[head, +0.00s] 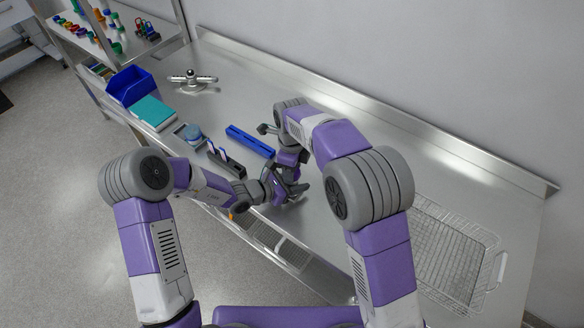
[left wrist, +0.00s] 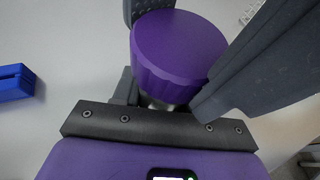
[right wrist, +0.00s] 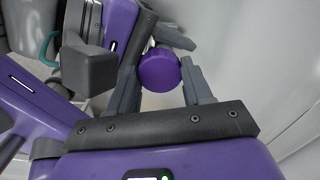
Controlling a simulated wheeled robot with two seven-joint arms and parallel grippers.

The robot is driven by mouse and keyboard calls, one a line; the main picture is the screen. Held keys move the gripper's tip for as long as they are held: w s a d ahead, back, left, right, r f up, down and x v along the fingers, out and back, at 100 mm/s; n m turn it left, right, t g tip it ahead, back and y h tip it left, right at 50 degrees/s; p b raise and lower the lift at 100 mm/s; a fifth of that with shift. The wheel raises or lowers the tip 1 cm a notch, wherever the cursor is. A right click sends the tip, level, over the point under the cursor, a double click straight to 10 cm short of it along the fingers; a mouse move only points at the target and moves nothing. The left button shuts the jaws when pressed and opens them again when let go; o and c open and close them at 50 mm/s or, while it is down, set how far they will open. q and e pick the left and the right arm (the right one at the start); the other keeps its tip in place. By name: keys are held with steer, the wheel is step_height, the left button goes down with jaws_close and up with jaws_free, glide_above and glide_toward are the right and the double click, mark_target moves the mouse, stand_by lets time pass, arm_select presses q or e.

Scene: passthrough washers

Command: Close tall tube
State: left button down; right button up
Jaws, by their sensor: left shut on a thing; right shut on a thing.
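My left gripper (head: 275,190) and right gripper (head: 290,178) meet over the counter near its front edge. In the left wrist view a round purple cap (left wrist: 178,48) is large and upper centre, with a little of the pale tube (left wrist: 160,103) below it. My left fingers are shut around the tube, partly behind the cap. In the right wrist view the purple cap (right wrist: 159,70) sits between my right fingertips, which are shut on it. Most of the tube is hidden, and whether the cap is fully seated cannot be told.
A long blue rack (head: 250,141) and a dark rack (head: 226,162) lie left of the grippers. A wire basket (head: 450,255) is at right.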

steer(key=o, duration=1)
steer(key=shift+r, duration=2.3)
steer(key=shift+c, duration=0.4)
